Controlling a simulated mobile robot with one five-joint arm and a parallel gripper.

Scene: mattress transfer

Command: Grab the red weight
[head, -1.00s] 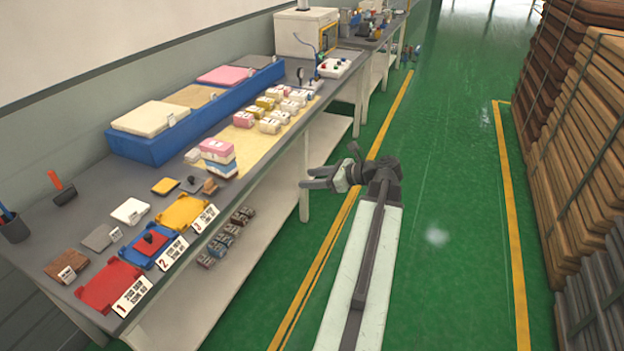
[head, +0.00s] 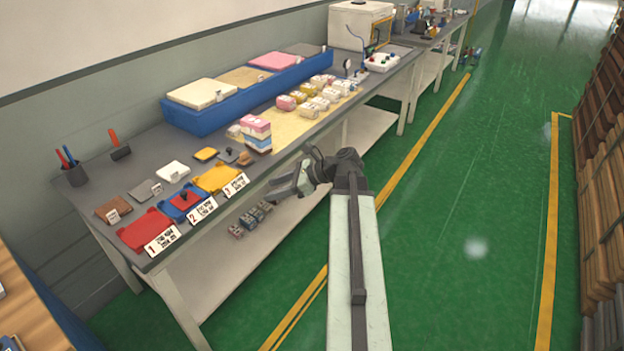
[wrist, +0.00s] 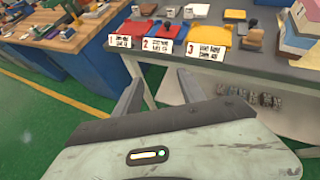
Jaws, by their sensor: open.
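The red weight, a small red block with a dark knob (head: 185,199), sits on the blue tray (head: 170,207) behind card 2 on the workbench. It also shows in the wrist view (wrist: 168,28), at the top centre. My gripper (head: 278,190) is beside the bench's front edge, right of card 3 in the head view and apart from the weight. In the wrist view its two fingers (wrist: 157,88) are spread with nothing between them, pointing towards the bench edge below the cards.
A red tray (head: 145,230) and a yellow tray (head: 217,179) flank the blue one. Number cards (head: 202,208) line the bench edge. A lower shelf (head: 235,260) holds several small grey weights. Another wooden-topped bench (head: 30,300) stands at lower left. Green floor is clear to the right.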

